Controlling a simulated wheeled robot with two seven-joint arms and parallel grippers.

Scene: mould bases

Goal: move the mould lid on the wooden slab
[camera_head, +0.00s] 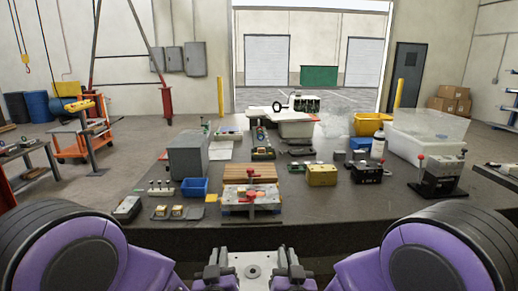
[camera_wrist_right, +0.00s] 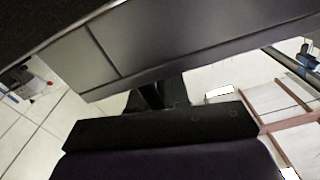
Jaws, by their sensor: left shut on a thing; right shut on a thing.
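The mould lid (camera_head: 254,271) looks like a pale grey metal plate with a round hole in its middle. It is low in the head view, in front of the table's near edge, between my two grippers. My left gripper (camera_head: 226,262) is shut on its left side, and my right gripper (camera_head: 282,262) is shut on its right side. The wooden slab (camera_head: 248,173) is a brown striped board on the table, beyond the lid. The right wrist view shows dark gripper housing and a grey panel; the lid cannot be made out there.
A light metal block with red parts (camera_head: 236,198) stands on the table (camera_head: 330,215) in front of the slab. A blue bin (camera_head: 194,187) and grey box (camera_head: 187,157) stand left. A yellow box (camera_head: 322,175) and black device (camera_head: 368,173) stand right. A clear bin (camera_head: 430,128) is further back.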

